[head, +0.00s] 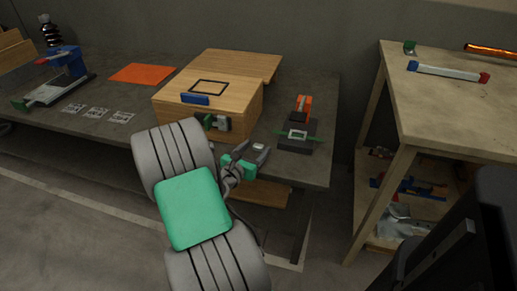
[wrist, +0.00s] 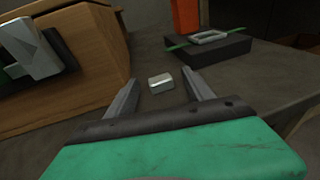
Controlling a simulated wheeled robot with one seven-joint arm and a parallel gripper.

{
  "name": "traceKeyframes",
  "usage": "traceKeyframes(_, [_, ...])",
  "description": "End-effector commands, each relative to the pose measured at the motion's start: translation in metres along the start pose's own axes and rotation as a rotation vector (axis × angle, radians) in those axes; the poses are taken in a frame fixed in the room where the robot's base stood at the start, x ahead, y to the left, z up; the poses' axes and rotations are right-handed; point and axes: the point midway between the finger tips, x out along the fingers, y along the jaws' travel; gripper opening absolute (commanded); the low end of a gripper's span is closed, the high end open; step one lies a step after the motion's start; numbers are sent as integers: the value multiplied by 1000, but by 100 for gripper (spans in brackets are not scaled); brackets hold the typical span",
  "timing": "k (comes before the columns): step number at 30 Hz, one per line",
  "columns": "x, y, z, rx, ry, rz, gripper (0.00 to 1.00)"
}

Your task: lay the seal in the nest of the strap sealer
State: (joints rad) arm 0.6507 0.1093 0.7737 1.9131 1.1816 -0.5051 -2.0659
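The seal is a small silvery metal piece (wrist: 161,83) lying on the dark grey table. It also shows in the head view (head: 259,147). My gripper (wrist: 161,79) is open and empty, and it also shows in the head view (head: 256,150). In the wrist view the seal appears between its two fingertips, touching neither; its exact height above the table is hard to tell. The strap sealer (wrist: 205,51) is a black block with a grey frame-shaped nest (wrist: 210,38), a green strap across it and an orange upright part. It stands behind and right of the seal (head: 298,143).
A wooden box (head: 240,107) with a grey and green fitting on its front stands close left of my gripper. The table's front edge is near. An orange sheet (head: 143,74) and a blue device (head: 68,62) lie farther left. A separate workbench (head: 450,110) stands at right.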

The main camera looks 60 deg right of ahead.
Motion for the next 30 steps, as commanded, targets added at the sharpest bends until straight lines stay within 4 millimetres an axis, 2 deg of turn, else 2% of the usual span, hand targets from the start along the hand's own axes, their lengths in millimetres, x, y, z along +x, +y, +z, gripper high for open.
traceKeyframes(2, [0, 0, 0, 0, 0, 0, 55])
traceKeyframes(22, [0, 0, 0, 1, 1, 0, 0])
traceKeyframes(30, [0, 0, 0, 1, 1, 0, 0])
